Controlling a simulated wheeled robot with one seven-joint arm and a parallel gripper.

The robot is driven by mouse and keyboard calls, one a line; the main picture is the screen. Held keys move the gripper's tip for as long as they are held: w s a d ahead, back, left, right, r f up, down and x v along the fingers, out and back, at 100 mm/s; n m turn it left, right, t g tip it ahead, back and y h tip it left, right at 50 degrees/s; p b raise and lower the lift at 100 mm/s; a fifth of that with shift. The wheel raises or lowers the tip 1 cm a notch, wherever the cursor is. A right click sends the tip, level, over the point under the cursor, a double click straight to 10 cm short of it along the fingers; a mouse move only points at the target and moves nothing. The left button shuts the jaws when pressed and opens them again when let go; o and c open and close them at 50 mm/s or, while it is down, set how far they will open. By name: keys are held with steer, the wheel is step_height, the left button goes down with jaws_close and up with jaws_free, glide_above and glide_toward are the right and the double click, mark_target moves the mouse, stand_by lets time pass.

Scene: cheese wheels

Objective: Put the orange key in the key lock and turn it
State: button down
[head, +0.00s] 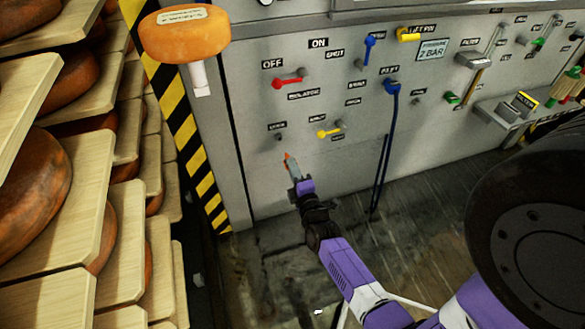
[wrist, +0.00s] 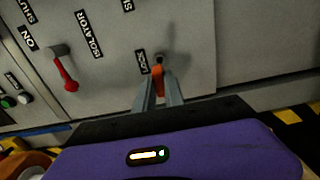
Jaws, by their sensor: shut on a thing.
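The orange key (head: 287,158) is small and held at the tip of my gripper (head: 292,172). In the wrist view the key (wrist: 158,77) shows between the two grey fingers of my gripper (wrist: 159,92), which are shut on it. The key lock (head: 279,137) is a small dark knob-like fitting on the grey panel. In the wrist view the lock (wrist: 159,58) lies straight beyond the key's tip. In the head view a small gap shows between key and lock; the wrist view does not settle whether they touch.
The grey panel (head: 270,185) carries a red lever (head: 289,80), a yellow lever (head: 328,132), a blue lever (head: 369,48) and a blue handle with a hanging hose (head: 388,130). Shelves of cheese wheels (head: 30,190) stand at the left.

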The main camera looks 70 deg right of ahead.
mark_target(286, 154)
steer(key=shift+r, duration=0.15)
steer(key=shift+f+b+x, duration=0.2)
steer(key=shift+b+x, duration=0.4)
steer(key=shift+x, duration=2.15)
steer(key=shift+w, duration=0.1)
steer(key=shift+p, duration=0.65)
steer(key=shift+b+x, duration=0.6)
steer(key=shift+x, duration=1)
steer(key=c, duration=1.3)
jaws_free()
steer(key=shift+c, duration=0.2)
